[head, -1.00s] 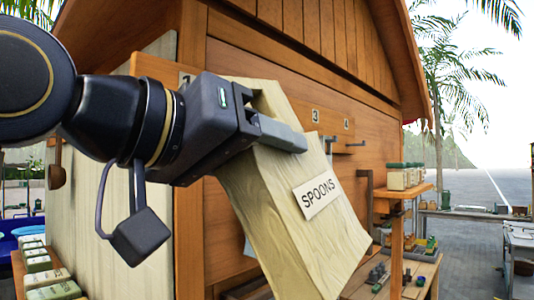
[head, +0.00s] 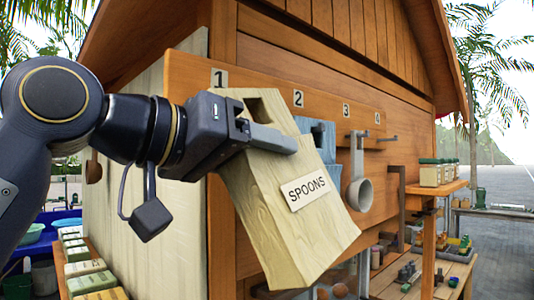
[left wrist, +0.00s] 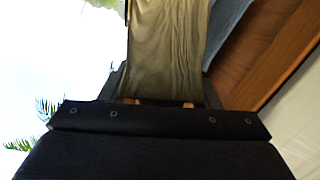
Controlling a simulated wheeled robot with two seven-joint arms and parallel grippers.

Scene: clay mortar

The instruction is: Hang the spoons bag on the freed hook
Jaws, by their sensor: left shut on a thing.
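The spoons bag (head: 290,215), pale with a wood-like grain and a SPOONS label, hangs tilted from my left gripper (head: 268,139). The gripper is shut on its top edge, beside a dark opening. The bag also fills the upper middle of the left wrist view (left wrist: 165,50). Behind is a wooden hook board (head: 250,80) numbered 1 to 4. The hook under 1 is hidden by my gripper and the bag. A blue bag (head: 322,140) is under 2, partly hidden. Hook 4 (head: 387,138) looks bare. My right gripper is not in view.
A shelf with jars (head: 436,173) juts out at the right, above a workbench (head: 430,280) with small items. Labelled boxes (head: 88,268) stand at the lower left. A wooden post (head: 222,235) stands beside the bag.

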